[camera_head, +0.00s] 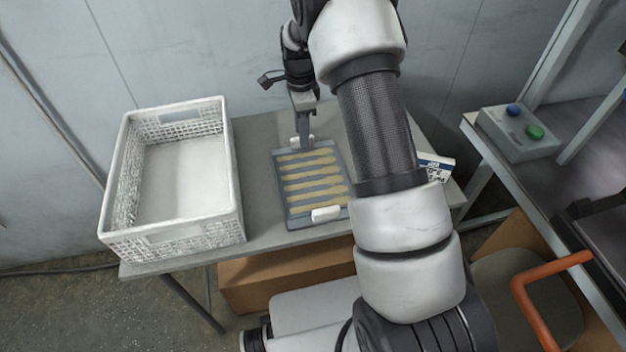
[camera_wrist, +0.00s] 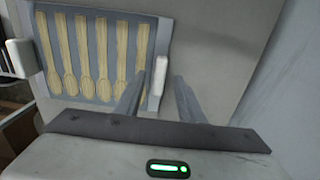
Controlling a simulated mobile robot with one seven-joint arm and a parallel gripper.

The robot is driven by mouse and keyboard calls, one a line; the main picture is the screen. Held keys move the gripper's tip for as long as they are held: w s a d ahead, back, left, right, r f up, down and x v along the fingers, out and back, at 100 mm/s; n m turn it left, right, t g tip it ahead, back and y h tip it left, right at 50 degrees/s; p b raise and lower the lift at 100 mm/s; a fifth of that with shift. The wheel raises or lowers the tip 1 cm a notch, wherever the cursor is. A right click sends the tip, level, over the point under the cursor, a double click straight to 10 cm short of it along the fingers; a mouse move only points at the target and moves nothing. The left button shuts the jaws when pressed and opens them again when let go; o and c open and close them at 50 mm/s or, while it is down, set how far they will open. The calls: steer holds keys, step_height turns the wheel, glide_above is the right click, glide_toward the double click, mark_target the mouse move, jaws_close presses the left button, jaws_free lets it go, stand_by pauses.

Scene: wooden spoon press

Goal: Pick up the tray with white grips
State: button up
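The grey-blue tray (camera_head: 298,221) lies on the grey table and holds several pale wooden spoons (camera_head: 313,178). It has a white grip on its near edge (camera_head: 326,214) and another on its far edge, partly hidden by my fingers. In the wrist view the far grip (camera_wrist: 157,82) shows between my fingertips, and the near grip (camera_wrist: 21,57) is at the left. My gripper (camera_wrist: 160,78) is open, its two fingers on either side of the far grip with gaps visible. In the head view my gripper (camera_head: 304,138) points down at the tray's far edge.
A white mesh crate (camera_head: 185,237), empty, stands on the table (camera_head: 262,147) to the left of the tray. A small labelled box (camera_head: 437,166) is on the right, partly behind my arm. A button box (camera_head: 517,133) sits on the right-hand bench. The wall is close behind the table.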

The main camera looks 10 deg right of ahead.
step_height(320, 180, down, 2)
steer(key=shift+f, duration=0.2)
jaws_close()
steer(key=shift+r, duration=0.1)
